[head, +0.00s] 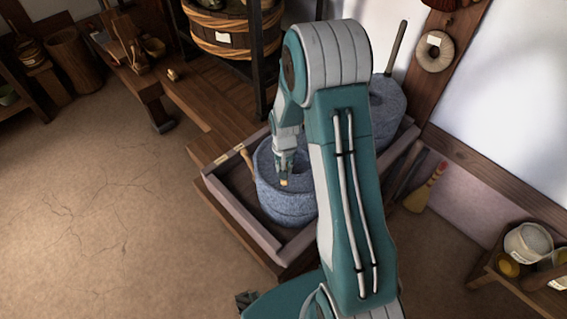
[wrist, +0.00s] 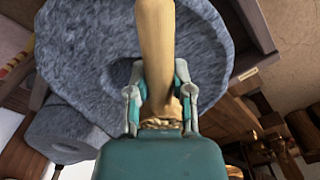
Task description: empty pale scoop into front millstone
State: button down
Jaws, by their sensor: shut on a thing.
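The front millstone (head: 287,207) is a blue-grey round stone in a wooden trough, partly behind my arm in the head view. In the wrist view the millstone (wrist: 80,40) fills the upper part, with a dark hole (wrist: 121,72) near its middle. My gripper (head: 285,166) is over its top. In the wrist view my gripper (wrist: 160,92) is shut on the pale scoop (wrist: 155,35), a long pale wooden piece between the fingers. Only a small pale bit of the scoop (head: 284,183) shows in the head view. Its bowl and contents cannot be made out.
The back millstone (head: 388,98) stands in the same trough (head: 235,208), behind my arm. A wooden peg (head: 246,157) rises at the front stone's left. A broom (head: 428,186) leans right of the trough. A low bench with a white tub (head: 527,242) is lower right. The left floor is clear.

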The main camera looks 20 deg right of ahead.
jog(key=shift+a+f, duration=0.1)
jog(key=shift+f, duration=1.45)
jog(key=shift+r+t+y, duration=0.3)
jog(key=shift+t+y, duration=0.1)
jog(key=shift+y, duration=0.6)
jog(key=shift+f+h, duration=0.1)
jog(key=shift+h, duration=0.2)
jog(key=shift+f+g+h, duration=0.1)
jog(key=shift+g+h, duration=0.2)
jog(key=shift+h, duration=0.1)
jog(key=shift+h, duration=0.3)
jog(key=shift+y, duration=0.6)
jog(key=shift+r+y, duration=0.2)
jog(key=shift+y, duration=0.1)
jog(key=shift+s+t, duration=0.1)
jog(key=shift+t, duration=0.3)
